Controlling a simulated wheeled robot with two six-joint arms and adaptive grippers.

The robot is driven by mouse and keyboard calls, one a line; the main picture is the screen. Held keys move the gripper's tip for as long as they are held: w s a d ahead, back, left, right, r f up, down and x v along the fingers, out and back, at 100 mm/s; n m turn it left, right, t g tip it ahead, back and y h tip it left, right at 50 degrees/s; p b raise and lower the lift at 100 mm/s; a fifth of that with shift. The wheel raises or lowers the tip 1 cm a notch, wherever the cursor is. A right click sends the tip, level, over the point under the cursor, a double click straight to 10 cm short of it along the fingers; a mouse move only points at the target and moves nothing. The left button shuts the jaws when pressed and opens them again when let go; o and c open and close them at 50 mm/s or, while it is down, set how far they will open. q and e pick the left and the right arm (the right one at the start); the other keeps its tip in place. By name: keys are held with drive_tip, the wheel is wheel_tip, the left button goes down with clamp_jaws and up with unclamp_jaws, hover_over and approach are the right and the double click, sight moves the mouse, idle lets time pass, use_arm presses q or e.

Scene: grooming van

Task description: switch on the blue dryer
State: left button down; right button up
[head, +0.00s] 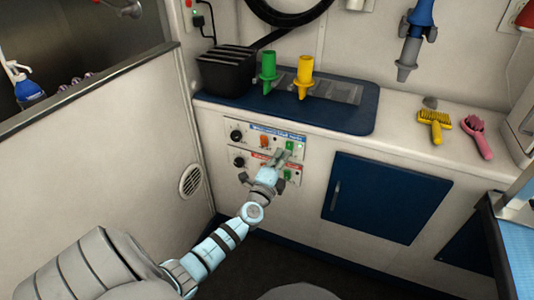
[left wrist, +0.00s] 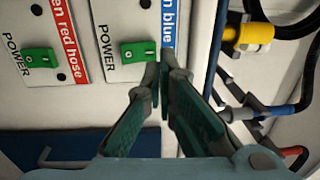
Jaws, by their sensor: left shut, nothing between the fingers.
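The upper control panel (head: 258,139) carries a blue label (left wrist: 169,22) whose visible text ends in "en blue". Its green power switch (head: 290,146) also shows in the left wrist view (left wrist: 135,52), marked POWER. My left gripper (head: 281,156) is shut and empty, its tips close beside this switch; I cannot tell whether they touch it. The tips also show in the left wrist view (left wrist: 162,70). A blue dryer nozzle (head: 417,14) hangs on the wall at upper right. My right gripper is not in view.
The lower panel with a red label (left wrist: 63,15) has its own green switch (left wrist: 39,61). A green nozzle (head: 268,66) and yellow nozzle (head: 305,70) stand on the counter. A yellow brush (head: 435,120) and pink brush (head: 476,132) lie farther right. A blue cabinet door (head: 370,197) is below.

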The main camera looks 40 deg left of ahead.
use_arm(q)
drive_tip(key=r+p+v, duration=0.1)
drive_tip(key=r+v, duration=0.1)
drive_tip(key=v, duration=0.7)
drive_tip(key=shift+s+p, duration=0.3)
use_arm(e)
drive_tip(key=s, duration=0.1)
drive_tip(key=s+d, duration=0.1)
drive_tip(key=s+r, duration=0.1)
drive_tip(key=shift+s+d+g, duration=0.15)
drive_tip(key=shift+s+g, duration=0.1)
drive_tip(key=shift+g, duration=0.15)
use_arm(q)
drive_tip(key=shift+d+r, duration=0.1)
